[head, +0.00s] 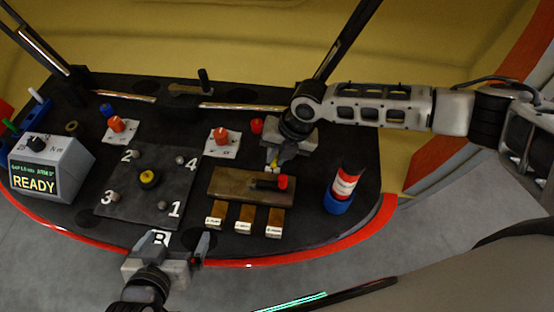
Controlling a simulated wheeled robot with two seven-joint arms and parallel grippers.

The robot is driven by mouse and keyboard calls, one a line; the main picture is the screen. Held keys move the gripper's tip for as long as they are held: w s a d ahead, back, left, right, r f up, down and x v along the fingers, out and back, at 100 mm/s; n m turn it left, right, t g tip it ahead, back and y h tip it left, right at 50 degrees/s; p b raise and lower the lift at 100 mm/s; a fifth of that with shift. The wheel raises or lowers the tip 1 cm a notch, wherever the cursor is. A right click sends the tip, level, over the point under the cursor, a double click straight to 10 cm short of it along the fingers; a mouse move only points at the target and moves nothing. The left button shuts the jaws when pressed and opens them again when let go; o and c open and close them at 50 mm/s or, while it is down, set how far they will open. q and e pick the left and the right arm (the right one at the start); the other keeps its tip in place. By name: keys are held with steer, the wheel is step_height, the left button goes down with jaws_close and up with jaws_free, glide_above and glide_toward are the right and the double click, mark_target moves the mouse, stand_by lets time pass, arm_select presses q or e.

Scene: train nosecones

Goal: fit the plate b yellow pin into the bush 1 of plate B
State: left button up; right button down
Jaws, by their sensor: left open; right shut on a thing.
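Plate B (135,208) is a dark square plate with the numbers 1 to 4 at its corners and a B at its front edge. Bush 1 (162,205) is a small grey round at the front right corner, beside the number 1. My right gripper (274,160) is shut on a small yellow pin (274,167), over the back edge of the brown block, well right of plate B. The pin is mostly hidden by the gripper. My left gripper (178,246) is open and empty at the front edge of plate B.
A brown block (225,185) with a red-ended black tool (283,182) and labelled strips lies right of plate B. A red-and-white cylinder in a blue holder (340,200) stands further right. White plates with red knobs (116,124) lie behind. A READY display box (45,172) stands left.

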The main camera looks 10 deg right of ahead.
steer(key=f, duration=0.3)
steer(key=shift+w+p, duration=0.2)
steer(key=shift+p, duration=0.2)
steer(key=shift+f+b, duration=0.35)
steer(key=c, duration=1.4)
jaws_free()
steer(key=shift+r, duration=0.1)
